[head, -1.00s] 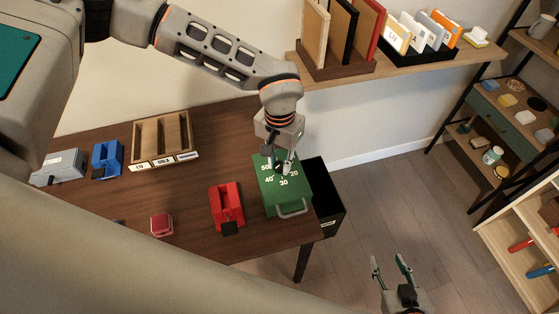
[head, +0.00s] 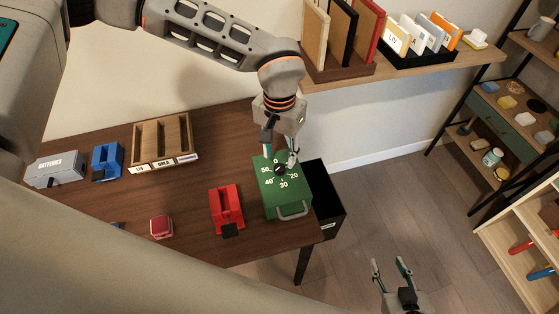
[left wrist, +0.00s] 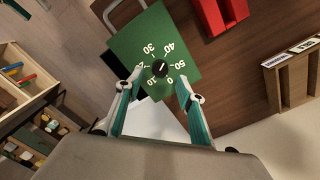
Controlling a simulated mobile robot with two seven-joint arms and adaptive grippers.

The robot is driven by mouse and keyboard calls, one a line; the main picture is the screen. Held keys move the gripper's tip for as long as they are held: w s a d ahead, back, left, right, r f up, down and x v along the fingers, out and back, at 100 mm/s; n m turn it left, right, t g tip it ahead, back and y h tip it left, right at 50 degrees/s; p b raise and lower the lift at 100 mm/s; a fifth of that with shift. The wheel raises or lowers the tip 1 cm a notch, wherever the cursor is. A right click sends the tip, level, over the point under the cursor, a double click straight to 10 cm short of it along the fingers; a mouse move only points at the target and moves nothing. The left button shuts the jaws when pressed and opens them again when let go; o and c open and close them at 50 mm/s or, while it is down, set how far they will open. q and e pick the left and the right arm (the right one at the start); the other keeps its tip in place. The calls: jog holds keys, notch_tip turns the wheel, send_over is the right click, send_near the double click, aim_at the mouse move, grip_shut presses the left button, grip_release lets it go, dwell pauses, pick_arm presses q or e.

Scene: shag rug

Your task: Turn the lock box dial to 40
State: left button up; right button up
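The green lock box (head: 270,197) sits at the table's right end, with a grey handle on its front. Its black dial (head: 280,170) is ringed by white numbers; it also shows in the left wrist view (left wrist: 160,69). There a small pale mark on the dial seems to slant toward the 40/50 side; the exact number is not clear. My left gripper (head: 280,152) is open just above the dial. My right gripper (head: 390,262) is open and empty, away from the table over the floor.
A red holder (head: 226,204) stands left of the lock box, with a small red box (head: 161,226) further left. A wooden tray (head: 163,142), blue holder and grey batteries box stand at the back left. A black bin (head: 324,190) is beside the table. A shelf (head: 400,70) hangs behind.

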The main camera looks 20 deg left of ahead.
aim_at(280, 168)
pick_arm(q)
notch_tip(280, 168, up, 7)
dwell(0.3)
dwell(0.5)
